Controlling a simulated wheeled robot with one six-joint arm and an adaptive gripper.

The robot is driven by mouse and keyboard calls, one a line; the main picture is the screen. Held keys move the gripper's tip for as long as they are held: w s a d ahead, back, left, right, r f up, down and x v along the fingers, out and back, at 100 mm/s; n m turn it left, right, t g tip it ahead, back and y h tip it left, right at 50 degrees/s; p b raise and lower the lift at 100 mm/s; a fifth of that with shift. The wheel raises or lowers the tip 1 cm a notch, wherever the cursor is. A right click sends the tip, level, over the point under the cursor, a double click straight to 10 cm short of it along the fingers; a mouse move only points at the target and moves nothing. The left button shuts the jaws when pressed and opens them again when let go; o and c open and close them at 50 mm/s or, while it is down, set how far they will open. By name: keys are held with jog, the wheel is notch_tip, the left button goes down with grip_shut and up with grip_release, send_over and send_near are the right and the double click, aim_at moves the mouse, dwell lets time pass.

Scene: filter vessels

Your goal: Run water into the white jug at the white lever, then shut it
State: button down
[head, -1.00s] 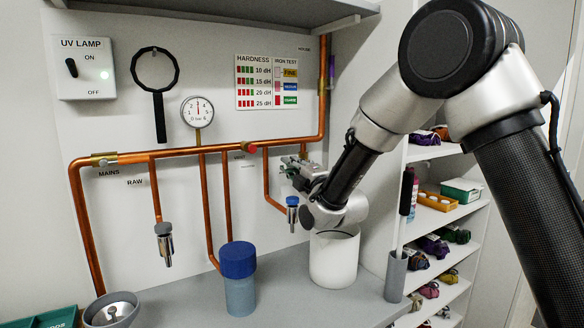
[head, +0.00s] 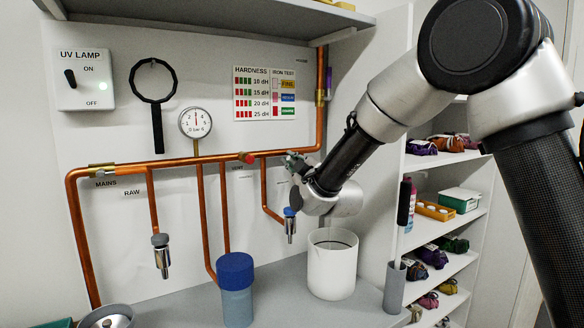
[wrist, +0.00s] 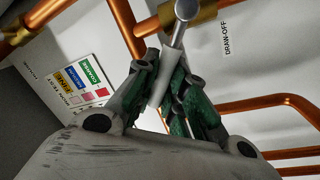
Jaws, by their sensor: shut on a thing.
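The white jug (head: 332,268) stands upright on the grey counter, open at the top; its inside is mostly hidden. A metal spout with a blue collar (head: 290,228) hangs above and left of it in the head view; I cannot tell whether the jug is under it. No water stream shows. My gripper (head: 297,166) is up at the copper pipe, above the jug. In the wrist view the pale lever (wrist: 168,62) runs from a brass valve (wrist: 200,12) between the green-padded fingers of my gripper (wrist: 163,92), which are shut on it.
A blue-lidded vessel (head: 236,285) stands left of the jug, and a grey holder (head: 395,288) stands right of it. Another spout (head: 161,258) hangs at the left. A pressure gauge (head: 195,122) is on the wall. Shelves (head: 440,230) stand at the right.

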jog(key=shift+d+r+m, duration=0.1)
jog(key=shift+d+m, duration=0.05)
jog(key=shift+m, duration=0.35)
jog(key=shift+w, duration=0.1)
jog(key=c, duration=1.5)
grip_release()
jog(key=shift+o, duration=0.2)
jog(key=v, duration=1.2)
jog(key=shift+r, duration=0.1)
